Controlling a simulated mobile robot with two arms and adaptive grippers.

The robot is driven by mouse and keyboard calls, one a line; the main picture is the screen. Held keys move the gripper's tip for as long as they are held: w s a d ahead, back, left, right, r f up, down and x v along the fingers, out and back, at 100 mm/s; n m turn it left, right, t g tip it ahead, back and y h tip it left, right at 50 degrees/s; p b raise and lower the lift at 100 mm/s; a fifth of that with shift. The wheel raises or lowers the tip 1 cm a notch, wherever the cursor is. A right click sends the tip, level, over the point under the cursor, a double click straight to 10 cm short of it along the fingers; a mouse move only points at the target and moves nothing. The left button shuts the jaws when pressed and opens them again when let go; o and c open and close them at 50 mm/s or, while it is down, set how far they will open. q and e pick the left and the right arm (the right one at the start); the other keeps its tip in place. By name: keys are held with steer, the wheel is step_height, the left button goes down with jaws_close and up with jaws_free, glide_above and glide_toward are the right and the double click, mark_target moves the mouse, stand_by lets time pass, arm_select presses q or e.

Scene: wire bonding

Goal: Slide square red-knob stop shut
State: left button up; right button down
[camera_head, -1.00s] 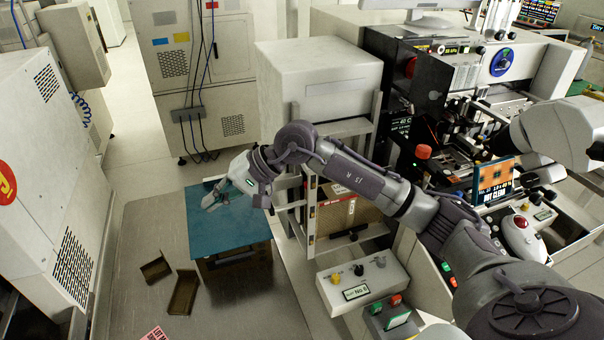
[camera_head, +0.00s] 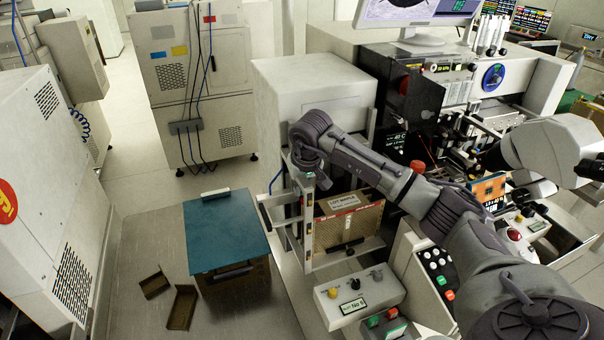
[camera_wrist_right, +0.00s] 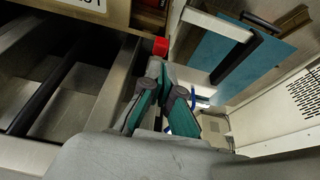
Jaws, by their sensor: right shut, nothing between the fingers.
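The square red knob (camera_wrist_right: 160,46) of the stop shows in the right wrist view, at the end of a metal rail by the rack. My right gripper (camera_wrist_right: 158,72) is shut and empty. Its green-sided fingertips are just below the knob in that view; I cannot tell whether they touch it. In the head view my right wrist is at the left side of the open metal rack (camera_head: 308,222), and the fingers and the knob are not clearly visible there. My left gripper is in neither view.
A cardboard box (camera_head: 349,222) with a white label sits in the rack. A teal-topped box (camera_head: 226,229) stands left of it on a metal table (camera_head: 140,230), with two small brown trays. A control box (camera_head: 350,298) with knobs stands in front. Machine equipment crowds the right.

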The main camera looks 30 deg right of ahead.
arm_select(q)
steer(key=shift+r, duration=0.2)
arm_select(e)
steer(key=shift+w+f, duration=0.25)
steer(key=shift+f, duration=0.45)
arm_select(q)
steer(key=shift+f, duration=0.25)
arm_select(e)
steer(key=s, duration=0.2)
steer(key=s+a, duration=0.1)
steer(key=shift+s, duration=0.4)
steer(key=shift+d, duration=0.1)
arm_select(q)
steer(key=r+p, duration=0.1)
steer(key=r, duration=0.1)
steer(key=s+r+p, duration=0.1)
steer(key=p, duration=0.1)
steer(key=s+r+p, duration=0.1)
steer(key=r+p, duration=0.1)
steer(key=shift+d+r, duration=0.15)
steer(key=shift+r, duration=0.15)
arm_select(e)
steer(key=d+v, duration=0.1)
steer(key=v, duration=0.9)
steer(key=shift+a, duration=0.4)
steer(key=shift+a, duration=0.1)
